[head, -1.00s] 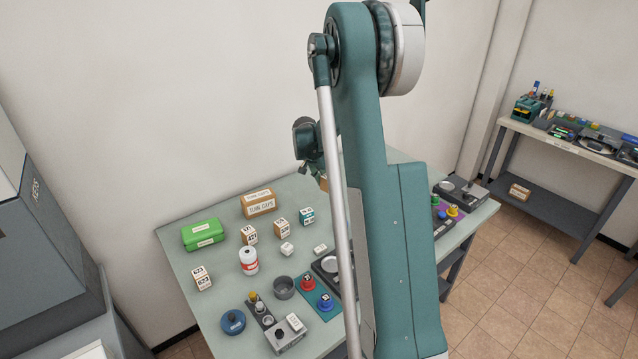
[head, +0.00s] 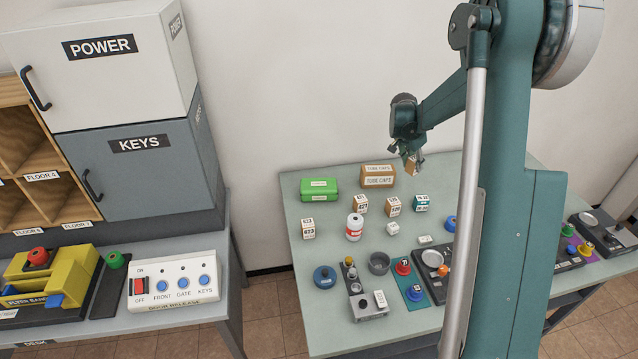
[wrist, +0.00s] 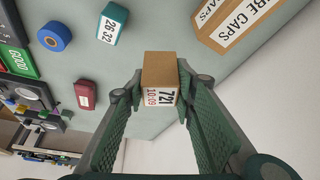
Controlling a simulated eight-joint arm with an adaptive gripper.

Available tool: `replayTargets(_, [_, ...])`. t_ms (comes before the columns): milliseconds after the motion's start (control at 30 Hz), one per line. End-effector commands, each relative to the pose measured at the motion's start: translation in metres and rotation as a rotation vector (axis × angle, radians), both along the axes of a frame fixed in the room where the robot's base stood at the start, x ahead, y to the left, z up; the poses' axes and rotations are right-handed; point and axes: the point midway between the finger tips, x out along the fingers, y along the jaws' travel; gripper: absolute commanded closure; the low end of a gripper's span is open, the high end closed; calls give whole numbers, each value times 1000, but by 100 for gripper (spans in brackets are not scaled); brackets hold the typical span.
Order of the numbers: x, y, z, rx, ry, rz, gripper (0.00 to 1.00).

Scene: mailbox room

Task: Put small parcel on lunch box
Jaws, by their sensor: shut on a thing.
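The small parcel (wrist: 160,80), a brown box with a white label reading 721, is between the fingers of my gripper (wrist: 158,92) in the wrist view. My gripper is shut on it. In the head view my gripper (head: 418,157) holds the parcel (head: 411,167) above the back of the table, just right of the tube caps box. The green lunch box (head: 319,188) sits at the table's back left, left of the tube caps box. Its top looks clear.
The tube caps box (head: 378,177) stands between the lunch box and my gripper. Several small labelled boxes, including a teal one (head: 421,203), and a white-and-red can (head: 354,227) stand in front. A wall is close behind the table.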

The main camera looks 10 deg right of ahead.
Motion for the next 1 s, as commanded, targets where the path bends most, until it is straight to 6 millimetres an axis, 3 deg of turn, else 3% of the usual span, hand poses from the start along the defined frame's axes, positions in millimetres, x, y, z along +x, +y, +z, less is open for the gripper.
replayTargets(33, [7, 18, 4, 0, 0, 21, 86])
replayTargets(500, [49, 162, 22, 2, -2, 190, 86])
replayTargets(1000, [68, 315, 41, 3, -4, 361, 86])
